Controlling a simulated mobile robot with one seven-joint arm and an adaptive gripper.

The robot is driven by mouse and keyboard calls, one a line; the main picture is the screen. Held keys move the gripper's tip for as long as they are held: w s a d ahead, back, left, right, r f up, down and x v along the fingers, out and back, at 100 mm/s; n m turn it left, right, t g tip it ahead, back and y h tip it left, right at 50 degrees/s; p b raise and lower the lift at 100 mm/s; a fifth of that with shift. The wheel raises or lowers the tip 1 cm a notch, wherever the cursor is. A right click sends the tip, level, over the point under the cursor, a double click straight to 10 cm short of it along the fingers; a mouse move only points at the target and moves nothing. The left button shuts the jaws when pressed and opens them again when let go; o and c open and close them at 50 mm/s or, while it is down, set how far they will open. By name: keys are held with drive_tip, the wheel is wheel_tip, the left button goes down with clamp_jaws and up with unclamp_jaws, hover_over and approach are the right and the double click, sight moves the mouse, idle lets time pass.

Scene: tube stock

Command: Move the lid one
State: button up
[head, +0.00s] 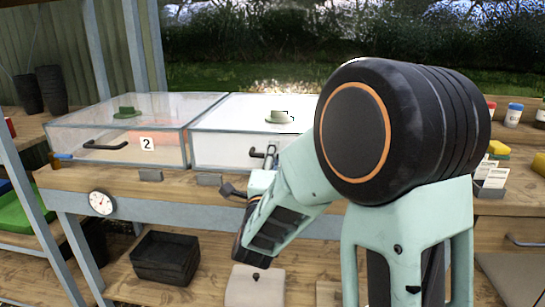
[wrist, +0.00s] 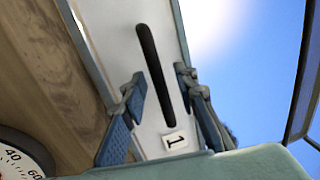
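Lid one (head: 232,118) is the clear lid of the right-hand box on the bench and looks closed, with a pale round knob (head: 279,117) on top. In the wrist view its pale front (wrist: 117,22) carries a long dark bar handle (wrist: 152,65) and a label "1" (wrist: 175,141). My gripper (wrist: 160,82) is open, with one blue-padded finger on each side of the handle and small gaps between. In the head view my arm covers the lid's right part and much of its front.
A matching lidded box (head: 120,118) labelled "2" stands directly left. A round dial (head: 101,203) is on the bench front. A black crate (head: 165,258) and a pale box (head: 254,287) sit on the lower shelf. Jars (head: 514,115) and yellow items (head: 498,149) stand right.

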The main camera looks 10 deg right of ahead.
drive_tip(key=shift+w, duration=0.1)
clamp_jaws()
drive_tip(key=shift+r, duration=0.15)
idle(0.3)
drive_tip(key=shift+r+p, duration=0.6)
drive_tip(key=shift+p, duration=0.05)
drive_tip(key=w+d+r+g+p, duration=0.1)
drive_tip(key=w+r+p, duration=0.4)
drive_tip(key=r+p, duration=0.5)
drive_tip(key=w+d+r+g+y+p, duration=0.1)
drive_tip(key=w+r+p, duration=0.4)
drive_tip(key=r+p, duration=0.6)
drive_tip(key=w+d+r+g+p, duration=0.2)
drive_tip(key=w+r+p, duration=0.3)
drive_tip(key=r+p, duration=0.5)
drive_tip(key=shift+w+d+r+g+p, duration=0.15)
drive_tip(key=shift+w+d+g+p, duration=0.25)
drive_tip(key=shift+p, duration=0.5)
drive_tip(key=shift+s, duration=0.1)
